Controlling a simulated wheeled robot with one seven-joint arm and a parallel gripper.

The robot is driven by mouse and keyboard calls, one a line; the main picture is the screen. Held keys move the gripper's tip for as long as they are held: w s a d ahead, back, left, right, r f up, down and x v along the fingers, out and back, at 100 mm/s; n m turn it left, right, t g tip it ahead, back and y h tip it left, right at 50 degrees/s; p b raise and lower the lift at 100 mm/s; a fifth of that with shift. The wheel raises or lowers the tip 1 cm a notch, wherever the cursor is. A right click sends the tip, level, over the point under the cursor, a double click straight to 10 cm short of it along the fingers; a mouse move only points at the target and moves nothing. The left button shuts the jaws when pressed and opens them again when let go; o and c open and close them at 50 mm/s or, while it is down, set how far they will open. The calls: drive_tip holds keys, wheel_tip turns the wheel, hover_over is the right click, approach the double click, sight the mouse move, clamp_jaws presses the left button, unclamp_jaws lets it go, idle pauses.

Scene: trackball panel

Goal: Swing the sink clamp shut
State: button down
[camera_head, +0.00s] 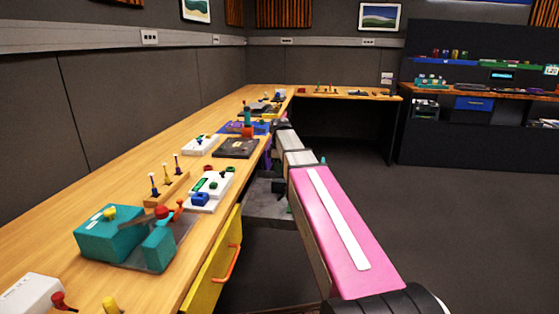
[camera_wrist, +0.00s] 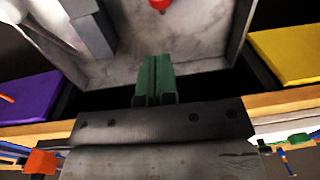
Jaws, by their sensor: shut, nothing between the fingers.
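The grey sink (camera_wrist: 195,45) is an open basin set in the bench front, between a purple panel and a yellow one. A red knob (camera_wrist: 160,4) shows at the top edge of the wrist view, perhaps the clamp's handle; the rest of it is cut off. A grey bar (camera_wrist: 93,32) stands at the basin's left side; I cannot tell whether it belongs to the clamp. My gripper (camera_wrist: 156,62) has green fingers, shut and empty, pointing into the basin below the red knob and apart from it. In the head view the sink (camera_head: 265,205) is partly hidden by my arm.
The yellow drawer front (camera_wrist: 300,50) is right of the sink in the wrist view, the purple one (camera_wrist: 30,98) left. The bench (camera_head: 110,205) carries a teal device (camera_head: 110,235), a white panel (camera_head: 212,188) and a dark panel (camera_head: 236,148). Open floor lies right.

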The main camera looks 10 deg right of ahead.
drive_tip(key=f, duration=0.1)
drive_tip(key=d+f, duration=0.1)
drive_tip(key=f, duration=0.1)
drive_tip(key=s+f, duration=0.1)
drive_tip(key=shift+s+d+f, duration=0.1)
drive_tip(key=shift+d+f, duration=0.1)
drive_tip(key=shift+d, duration=0.1)
drive_tip(key=shift+s+d+f, duration=0.15)
drive_tip(key=shift+d+f, duration=0.15)
drive_tip(key=shift+f, duration=0.15)
